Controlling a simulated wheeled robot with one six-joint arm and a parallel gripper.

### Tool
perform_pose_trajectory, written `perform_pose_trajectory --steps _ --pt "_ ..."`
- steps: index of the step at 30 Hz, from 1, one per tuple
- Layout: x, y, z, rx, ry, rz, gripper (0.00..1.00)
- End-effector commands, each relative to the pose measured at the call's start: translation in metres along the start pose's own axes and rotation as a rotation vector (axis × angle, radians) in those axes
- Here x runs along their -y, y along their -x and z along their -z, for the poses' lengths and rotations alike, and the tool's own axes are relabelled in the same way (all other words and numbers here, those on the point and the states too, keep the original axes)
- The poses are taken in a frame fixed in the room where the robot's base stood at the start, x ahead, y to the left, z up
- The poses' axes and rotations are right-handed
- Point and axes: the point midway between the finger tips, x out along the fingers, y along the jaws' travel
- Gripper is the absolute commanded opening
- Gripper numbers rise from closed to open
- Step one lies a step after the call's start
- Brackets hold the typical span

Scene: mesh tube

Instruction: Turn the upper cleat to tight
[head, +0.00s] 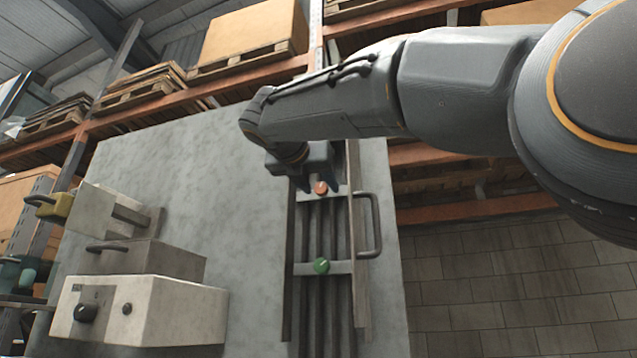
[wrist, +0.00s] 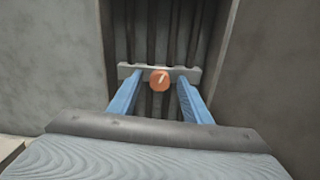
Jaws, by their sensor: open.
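The upper cleat is a grey bar across the dark tubes with an orange-red round knob (head: 320,188) on it. The same knob (wrist: 160,79) shows in the wrist view, with a pale mark slanting a little right of upright. My gripper (head: 318,187) is open at the upper cleat. In the wrist view my gripper (wrist: 157,82) has one blue finger on each side of the knob, with gaps between, so the fingers look apart from it. A lower cleat with a green knob (head: 321,265) sits further down the same tubes, its pale mark slanting.
The tubes run in a channel between raised side walls (head: 359,260), close on both sides of my gripper. A handle (head: 374,225) sticks out on the right. Grey boxes with a black knob (head: 85,312) stand at the left. The panel (head: 215,180) between is bare.

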Motion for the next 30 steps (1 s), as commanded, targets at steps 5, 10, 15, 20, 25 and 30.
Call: perform_pose_trajectory --steps 5,10,15,20,25,30 --pt "-0.0004 0.0000 0.0003 0.000 0.000 -0.001 0.44" --pt "-0.0005 0.0002 0.0003 0.000 0.000 -0.001 0.21" --pt "-0.0005 0.0003 0.0003 0.000 0.000 -0.001 0.03" --pt "-0.0006 0.0003 0.0003 0.000 -0.015 -0.001 0.03" --pt "-0.0006 0.0003 0.0002 0.000 -0.072 -0.001 0.03" --pt "-0.0005 0.0002 0.0000 0.001 -0.185 -0.001 0.03"
